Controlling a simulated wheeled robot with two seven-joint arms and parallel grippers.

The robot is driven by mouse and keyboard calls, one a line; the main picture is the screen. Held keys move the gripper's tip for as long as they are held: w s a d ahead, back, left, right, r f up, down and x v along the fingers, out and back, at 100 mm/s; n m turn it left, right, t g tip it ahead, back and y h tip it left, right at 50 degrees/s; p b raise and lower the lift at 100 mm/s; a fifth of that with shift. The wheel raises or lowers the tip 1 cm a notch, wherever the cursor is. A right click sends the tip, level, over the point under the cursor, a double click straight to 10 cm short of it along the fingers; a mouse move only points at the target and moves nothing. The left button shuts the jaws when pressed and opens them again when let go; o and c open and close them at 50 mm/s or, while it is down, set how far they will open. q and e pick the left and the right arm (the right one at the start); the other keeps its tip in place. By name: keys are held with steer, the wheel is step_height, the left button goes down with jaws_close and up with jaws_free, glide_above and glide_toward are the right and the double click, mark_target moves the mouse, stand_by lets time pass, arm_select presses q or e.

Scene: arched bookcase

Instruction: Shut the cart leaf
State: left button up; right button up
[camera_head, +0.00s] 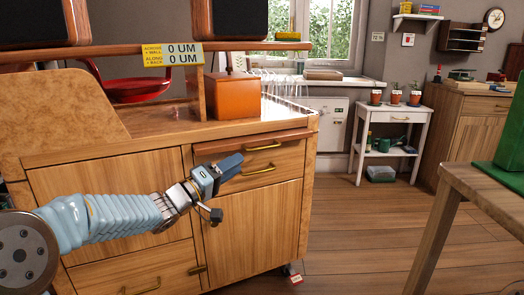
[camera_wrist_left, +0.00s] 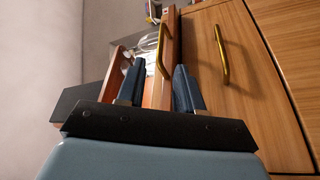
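The cart leaf (camera_head: 240,147) is a thin reddish-brown slab with a brass handle, just under the top of the wooden cart (camera_head: 155,130). Its front edge stands out a little from the drawer (camera_head: 263,173) below. In the left wrist view, the leaf (camera_wrist_left: 160,92) runs upright between my fingers, its brass handle beyond the fingertips. My left gripper (camera_head: 234,162) is at the leaf's left part, in front of the cart. In the wrist view, my left gripper (camera_wrist_left: 158,88) is open, one finger on each side of the leaf; contact cannot be told. My right gripper is not in view.
An orange box (camera_head: 233,96) and a red round seat (camera_head: 138,89) show at the cart top. A wooden table (camera_head: 490,195) with a green object stands at the right. A white side table (camera_head: 393,115) stands farther back. The floor right of the cart is clear.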

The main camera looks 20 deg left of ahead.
mark_target(262, 148)
arm_select(q)
steer(key=b+x, duration=0.1)
steer(key=x, duration=0.9)
steer(key=shift+w+d, duration=0.1)
steer(key=shift+w, duration=0.2)
steer(key=shift+c, duration=0.5)
jaws_close()
